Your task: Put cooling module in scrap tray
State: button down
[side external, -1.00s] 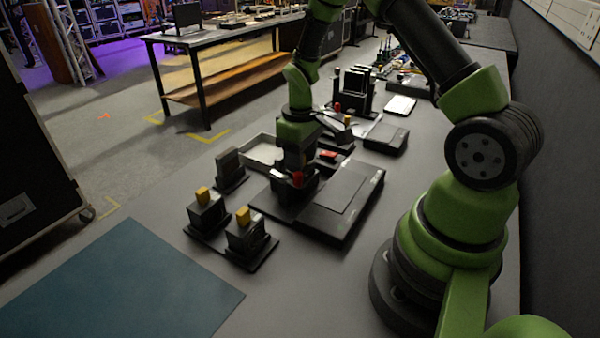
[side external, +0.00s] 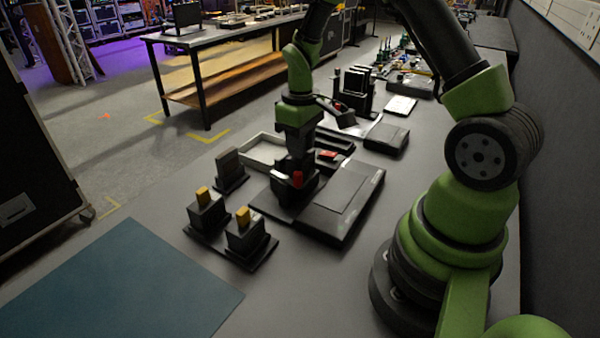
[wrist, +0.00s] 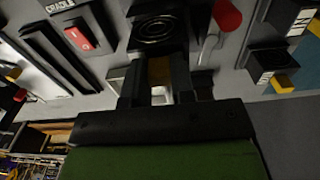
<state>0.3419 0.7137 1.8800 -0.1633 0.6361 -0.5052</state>
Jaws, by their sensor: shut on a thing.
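My gripper (side external: 300,150) is shut on the cooling module and stands above a dark base with a red knob (side external: 297,179). In the wrist view, a tan part (wrist: 160,70) shows between my fingers (wrist: 160,88). The cooling module (wrist: 157,28) appears as a dark block with a round fan face just beyond the fingertips. In the side view my fingers largely hide the module, and I cannot tell whether it is clear of the base. A shallow light-grey tray (side external: 247,146), which looks like the scrap tray, lies behind and left of my gripper.
Two dark blocks with yellow tops (side external: 204,197) (side external: 243,216) stand front left. An upright dark block (side external: 229,166) stands between them and the tray. A flat black unit (side external: 345,205) lies to the right. A red rocker switch (wrist: 80,38) shows in the wrist view.

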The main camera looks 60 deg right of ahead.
jog(key=shift+r, duration=3)
jog(key=s+a+r, duration=0.2)
jog(key=a, duration=0.8)
jog(key=w+r+m, duration=0.3)
jog(key=w+r, duration=0.1)
jog(key=r, duration=0.5)
jog(key=w+d+f+n, duration=0.2)
jog(key=w+d+f, duration=0.3)
jog(key=d, duration=0.4)
jog(key=w+d+f+n, duration=0.1)
jog(key=w+d+f, duration=0.4)
jog(key=d, duration=0.4)
jog(key=f, duration=0.9)
jog(key=shift+a+f, duration=0.25)
jog(key=shift+f, duration=0.15)
